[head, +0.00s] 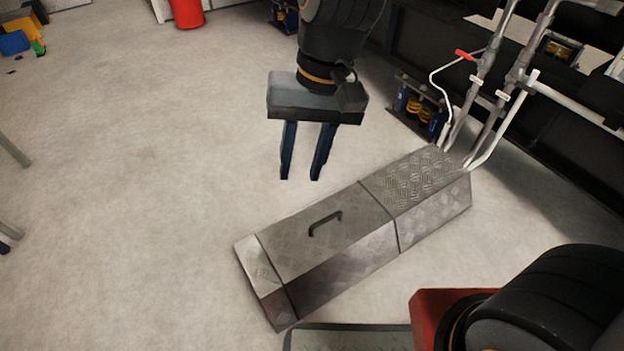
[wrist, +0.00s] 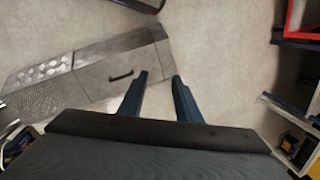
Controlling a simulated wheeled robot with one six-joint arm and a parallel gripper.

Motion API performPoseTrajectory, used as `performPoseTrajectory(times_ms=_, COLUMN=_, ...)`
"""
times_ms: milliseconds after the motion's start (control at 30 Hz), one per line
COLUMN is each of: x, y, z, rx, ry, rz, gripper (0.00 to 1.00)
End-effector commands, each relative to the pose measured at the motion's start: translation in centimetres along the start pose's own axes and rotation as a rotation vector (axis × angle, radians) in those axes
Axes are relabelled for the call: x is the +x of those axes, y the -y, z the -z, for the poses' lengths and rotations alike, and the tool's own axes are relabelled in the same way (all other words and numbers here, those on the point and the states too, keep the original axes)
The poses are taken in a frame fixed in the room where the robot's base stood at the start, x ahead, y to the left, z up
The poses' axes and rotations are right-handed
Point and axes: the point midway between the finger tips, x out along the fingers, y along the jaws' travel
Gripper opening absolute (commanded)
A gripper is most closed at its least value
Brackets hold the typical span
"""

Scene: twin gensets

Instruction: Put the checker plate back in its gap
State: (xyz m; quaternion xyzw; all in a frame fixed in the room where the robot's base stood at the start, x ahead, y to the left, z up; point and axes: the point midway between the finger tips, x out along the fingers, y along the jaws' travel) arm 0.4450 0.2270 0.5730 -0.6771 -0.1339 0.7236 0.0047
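The checker plate (head: 335,228), a grey metal cover with a dark bar handle (head: 325,223), lies in line between two fixed-looking sections of a long low metal duct. Thin dark seams show at both its ends; I cannot tell whether it sits fully flush. In the wrist view the plate (wrist: 100,74) and its handle (wrist: 121,76) are left of the fingers. My gripper (head: 301,178) is above the floor behind the duct, fingers pointing down, apart and empty. It also shows in the wrist view (wrist: 160,77), near the plate's edge.
The patterned duct section (head: 415,185) meets white pipes (head: 490,90) at the right. The short end section (head: 262,270) is at the left. A red cylinder (head: 187,12) stands at the back. Open concrete floor (head: 140,180) lies to the left.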

Motion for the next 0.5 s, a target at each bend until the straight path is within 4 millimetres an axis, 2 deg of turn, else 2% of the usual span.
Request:
performPoseTrajectory(times_ms=33, x=-1.0, y=0.5, z=-1.6, rx=-0.069, ry=-0.018, rz=-0.004, gripper=0.31)
performPoseTrajectory(times_ms=100, x=-2.0, y=0.6, z=-3.5, rx=-0.152, ry=-0.034, rz=-0.014, gripper=0.31)
performPoseTrajectory(times_ms=200, x=-2.9, y=0.6, z=-5.7, rx=-0.248, ry=-0.052, rz=-0.027, gripper=0.31)
performPoseTrajectory(times_ms=333, x=-3.5, y=0.4, z=-7.4, rx=-0.327, ry=-0.066, rz=-0.039, gripper=0.31)
performPoseTrajectory(times_ms=500, x=-3.7, y=0.2, z=-8.1, rx=-0.359, ry=-0.071, rz=-0.045, gripper=0.31)
